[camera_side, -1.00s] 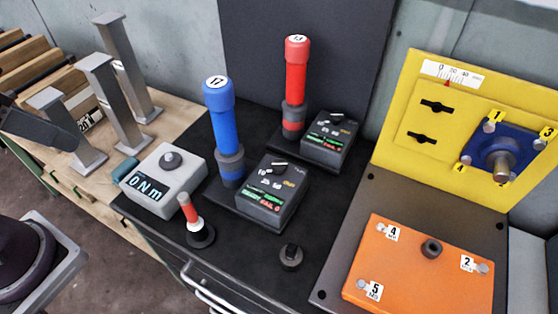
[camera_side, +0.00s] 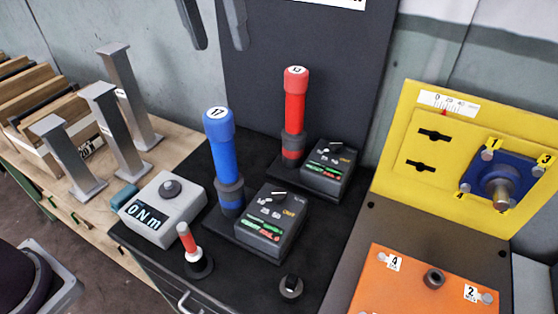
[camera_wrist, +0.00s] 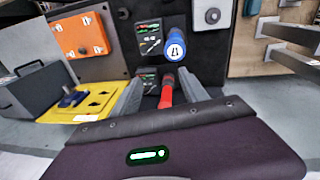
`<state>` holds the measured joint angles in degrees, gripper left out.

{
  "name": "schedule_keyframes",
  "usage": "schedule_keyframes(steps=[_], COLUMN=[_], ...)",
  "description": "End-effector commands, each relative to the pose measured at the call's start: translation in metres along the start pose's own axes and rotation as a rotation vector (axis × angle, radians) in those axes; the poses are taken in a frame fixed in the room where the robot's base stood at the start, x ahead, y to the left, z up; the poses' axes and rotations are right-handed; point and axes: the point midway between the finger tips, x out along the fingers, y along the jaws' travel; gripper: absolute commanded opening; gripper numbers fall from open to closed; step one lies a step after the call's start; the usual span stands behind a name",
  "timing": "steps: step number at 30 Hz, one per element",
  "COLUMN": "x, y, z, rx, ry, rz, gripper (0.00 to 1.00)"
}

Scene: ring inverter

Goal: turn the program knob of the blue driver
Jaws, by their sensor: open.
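The blue driver (camera_side: 221,160), labelled 17, stands upright on the black bench, left of its dark control box (camera_side: 270,222). The program knob (camera_side: 277,196) is a small dark piece with a light mark on the top of that box. In the wrist view the blue driver (camera_wrist: 175,46) is seen from above, with its box (camera_wrist: 149,38) beside it. My gripper (camera_side: 221,49) is open and empty, high above the bench at the top of the side view, well apart from the knob. In the wrist view its fingers frame the red driver (camera_wrist: 167,90).
The red driver (camera_side: 295,105) and its box (camera_side: 327,170) stand behind and right of the blue one. A yellow panel (camera_side: 410,130) stands right.

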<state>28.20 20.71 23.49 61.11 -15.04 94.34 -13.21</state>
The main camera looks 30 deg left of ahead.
Motion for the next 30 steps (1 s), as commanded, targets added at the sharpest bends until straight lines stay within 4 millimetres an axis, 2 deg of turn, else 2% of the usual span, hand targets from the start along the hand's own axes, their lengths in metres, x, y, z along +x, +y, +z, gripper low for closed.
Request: schedule_keyframes(steps=[1, 5, 11, 17, 20, 30], x=[0.010, 0.033, 0.069, 0.096, 0.119, 0.230], y=[0.012, 0.039, 0.075, 0.071, 0.068, 0.051], z=[-0.006, -0.014, -0.014, -0.011, -0.010, -0.003], rx=[0.012, 0.037, 0.088, 0.085, 0.085, 0.083], ry=[-0.013, -0.040, -0.072, -0.076, -0.077, -0.076], rz=[-0.019, -0.065, -0.136, -0.135, -0.135, -0.137], gripper=[0.52, 0.52, 0.52, 0.52, 0.52, 0.52])
